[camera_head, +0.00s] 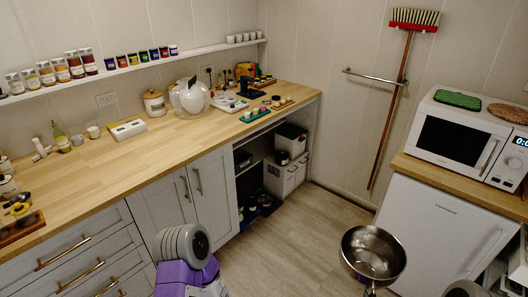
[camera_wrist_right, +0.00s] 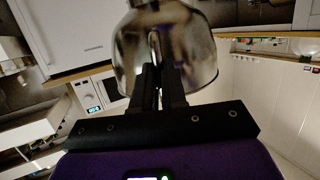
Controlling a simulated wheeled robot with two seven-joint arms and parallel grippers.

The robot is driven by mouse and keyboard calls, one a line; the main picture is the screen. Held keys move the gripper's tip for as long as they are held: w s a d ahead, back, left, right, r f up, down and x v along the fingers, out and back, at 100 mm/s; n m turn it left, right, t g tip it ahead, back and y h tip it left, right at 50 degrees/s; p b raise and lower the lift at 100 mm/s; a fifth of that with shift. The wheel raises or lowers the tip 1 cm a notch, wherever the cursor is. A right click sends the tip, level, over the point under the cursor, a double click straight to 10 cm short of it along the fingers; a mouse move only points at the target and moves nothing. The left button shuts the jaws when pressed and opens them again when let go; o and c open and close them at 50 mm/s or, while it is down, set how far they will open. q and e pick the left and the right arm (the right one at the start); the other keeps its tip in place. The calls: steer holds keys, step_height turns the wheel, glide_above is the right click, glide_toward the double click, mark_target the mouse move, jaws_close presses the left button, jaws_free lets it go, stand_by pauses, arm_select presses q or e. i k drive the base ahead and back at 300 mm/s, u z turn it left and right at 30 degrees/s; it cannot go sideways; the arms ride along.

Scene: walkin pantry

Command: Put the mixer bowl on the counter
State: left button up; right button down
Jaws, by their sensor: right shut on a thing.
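The mixer bowl (camera_head: 372,243) is a shiny steel bowl held in the air at the lower right of the head view, in front of the white cabinet under the microwave. Its open top faces up toward the head camera. My right gripper (camera_wrist_right: 160,80) is shut on the bowl (camera_wrist_right: 200,55), whose metal wall fills the upper middle of the wrist view. In the head view the gripper is at the bowl's near side (camera_head: 370,288). The wooden counter (camera_head: 180,145) runs along the left wall, apart from the bowl. My left gripper is not in view; only part of my left arm shows.
On the counter stand a glossy white round appliance (camera_head: 189,97), a canister (camera_head: 154,103), a white box (camera_head: 128,129) and small boards with jars (camera_head: 255,115). The counter's middle front is bare. A microwave (camera_head: 465,140) sits on the right-hand worktop.

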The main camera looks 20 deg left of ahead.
mark_target(134, 155)
steer(key=u, duration=0.7)
steer(key=i, duration=1)
steer(key=u, duration=0.85)
